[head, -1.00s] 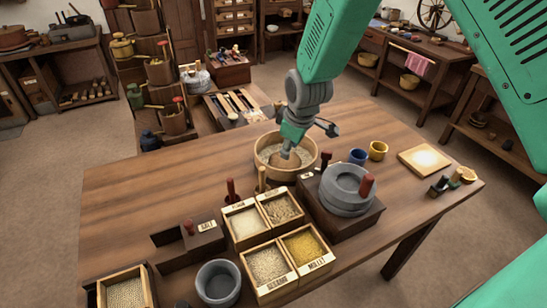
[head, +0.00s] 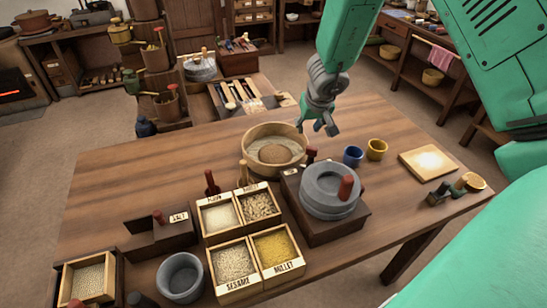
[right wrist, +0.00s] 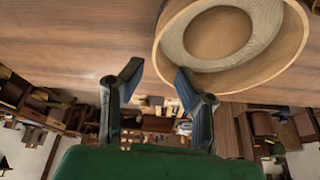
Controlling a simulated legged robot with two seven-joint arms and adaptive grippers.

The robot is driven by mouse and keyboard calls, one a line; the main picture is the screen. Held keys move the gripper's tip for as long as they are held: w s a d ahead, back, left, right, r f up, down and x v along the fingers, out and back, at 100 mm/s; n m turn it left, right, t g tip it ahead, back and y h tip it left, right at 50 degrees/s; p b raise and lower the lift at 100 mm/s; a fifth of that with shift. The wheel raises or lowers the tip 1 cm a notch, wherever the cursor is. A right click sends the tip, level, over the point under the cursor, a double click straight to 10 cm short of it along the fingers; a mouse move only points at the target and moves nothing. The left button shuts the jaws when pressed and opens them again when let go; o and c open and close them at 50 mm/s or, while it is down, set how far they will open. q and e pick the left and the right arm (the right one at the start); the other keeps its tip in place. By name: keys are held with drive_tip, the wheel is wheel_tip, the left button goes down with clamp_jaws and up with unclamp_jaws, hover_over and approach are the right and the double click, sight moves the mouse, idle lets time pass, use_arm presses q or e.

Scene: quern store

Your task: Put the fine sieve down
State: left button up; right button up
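What looks like the fine sieve (head: 248,146) is a round, pale wooden hoop on the table, with a pale inside and a round brown patch in its middle. It also shows in the right wrist view (right wrist: 294,45), at the upper right. Whether the brown patch is a mound or a separate piece is unclear. My right gripper (head: 326,130) is above the table, just right of the hoop and apart from it. My left gripper is out of view.
The stone quern (head: 326,193) sits on a dark base front right of the hoop. Grain boxes (head: 240,240) stand in front. The left tabletop is mostly clear.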

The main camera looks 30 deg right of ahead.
sight(306, 139)
drive_tip(key=x, duration=0.4)
drive_tip(key=shift+d+f+b, duration=0.25)
drive_tip(key=shift+b, duration=0.1)
drive_tip(key=shift+w+f, duration=0.1)
drive_tip(key=shift+f, duration=0.25)
drive_tip(key=x, duration=0.4)
drive_tip(key=shift+f, duration=0.2)
drive_tip(key=shift+d+f, duration=0.15)
drive_tip(key=shift+d, duration=0.1)
drive_tip(key=c, duration=0.5)
clamp_jaws()
drive_tip(key=shift+a, duration=0.2)
